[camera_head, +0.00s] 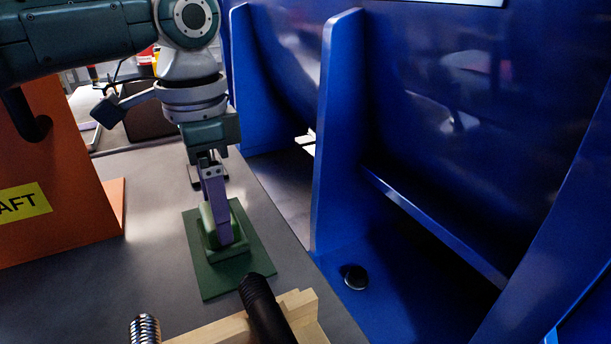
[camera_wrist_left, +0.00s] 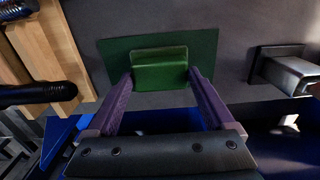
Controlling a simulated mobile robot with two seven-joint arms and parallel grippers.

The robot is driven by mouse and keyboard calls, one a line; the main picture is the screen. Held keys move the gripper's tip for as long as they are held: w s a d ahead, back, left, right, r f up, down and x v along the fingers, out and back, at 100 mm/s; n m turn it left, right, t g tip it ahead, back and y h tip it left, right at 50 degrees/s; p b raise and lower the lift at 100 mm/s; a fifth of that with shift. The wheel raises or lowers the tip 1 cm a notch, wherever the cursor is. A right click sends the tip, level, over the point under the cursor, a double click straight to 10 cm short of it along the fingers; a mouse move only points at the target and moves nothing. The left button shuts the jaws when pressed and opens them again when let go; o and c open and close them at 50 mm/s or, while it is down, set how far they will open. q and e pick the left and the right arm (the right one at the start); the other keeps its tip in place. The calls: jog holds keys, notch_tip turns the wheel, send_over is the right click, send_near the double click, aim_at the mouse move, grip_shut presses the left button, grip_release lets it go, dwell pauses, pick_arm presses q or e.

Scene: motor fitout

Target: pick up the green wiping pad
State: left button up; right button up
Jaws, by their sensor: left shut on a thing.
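The green wiping pad (camera_head: 208,216) is a small stepped green block over a flat dark green mat (camera_head: 256,250) on the grey bench. It also shows in the left wrist view (camera_wrist_left: 160,72), between the two purple fingers. My left gripper (camera_head: 222,236) reaches down from above and is shut on the pad, one finger at each end. In the left wrist view the gripper (camera_wrist_left: 160,80) has the mat (camera_wrist_left: 207,45) behind the pad. I cannot tell whether the pad touches the mat. My right gripper is not in view.
A wooden rack (camera_head: 306,308) with black-handled tools (camera_head: 263,302) stands close in front of the mat. An orange panel (camera_head: 60,165) is at the left. Blue walls and upright ribs (camera_head: 337,130) rise at the right, with a black round part (camera_head: 355,277) on the blue floor.

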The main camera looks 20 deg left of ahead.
pick_arm(q)
jog(key=shift+c, duration=0.4)
jog(key=shift+r, duration=0.3)
notch_tip(320, 180, up, 20)
jog(key=p, duration=0.8)
jog(key=shift+f, duration=0.25)
